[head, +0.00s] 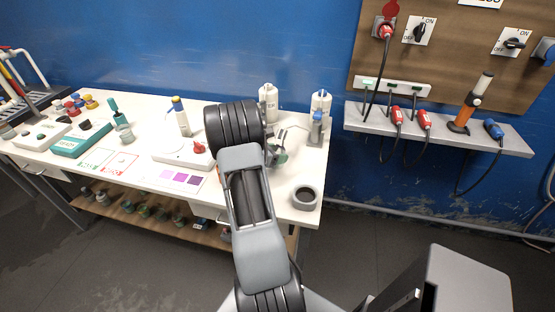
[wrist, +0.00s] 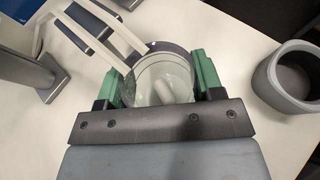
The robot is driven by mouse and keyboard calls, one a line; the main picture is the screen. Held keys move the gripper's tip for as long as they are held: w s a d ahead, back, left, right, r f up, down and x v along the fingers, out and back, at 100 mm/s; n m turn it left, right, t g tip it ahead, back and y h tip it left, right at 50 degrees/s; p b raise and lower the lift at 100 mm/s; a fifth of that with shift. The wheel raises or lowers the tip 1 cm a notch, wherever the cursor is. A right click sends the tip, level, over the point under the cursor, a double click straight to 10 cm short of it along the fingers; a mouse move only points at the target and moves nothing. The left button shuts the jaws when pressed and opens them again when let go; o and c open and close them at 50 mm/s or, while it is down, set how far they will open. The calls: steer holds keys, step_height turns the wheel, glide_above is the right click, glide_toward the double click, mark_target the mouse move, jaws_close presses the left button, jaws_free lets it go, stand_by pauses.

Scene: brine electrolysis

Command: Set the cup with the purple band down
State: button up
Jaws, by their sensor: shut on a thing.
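My gripper (wrist: 164,78) is shut on a clear cup (wrist: 152,72), with one green finger on each side of it. A dark purplish-grey ring shows along the cup's far edge in the wrist view. A small whitish piece lies inside the cup. In the head view my gripper (head: 277,155) is over the right part of the white table, and my arm hides part of it. I cannot tell whether the cup's base touches the table.
A grey round open holder (head: 305,197) stands at the table's right front; it also shows in the wrist view (wrist: 290,78). A white angled frame (wrist: 98,38) and a grey stand (wrist: 40,75) are close to the cup. White bottles (head: 268,100) stand behind.

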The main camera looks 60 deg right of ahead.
steer(key=shift+f+p, duration=0.3)
steer(key=shift+f, duration=1.4)
steer(key=shift+f, duration=0.2)
steer(key=o, duration=1)
steer(key=shift+r, duration=0.2)
steer(key=shift+w+a+r, duration=0.1)
steer(key=shift+a, duration=0.1)
steer(key=shift+b+v, duration=0.65)
steer(key=shift+v, duration=2.9)
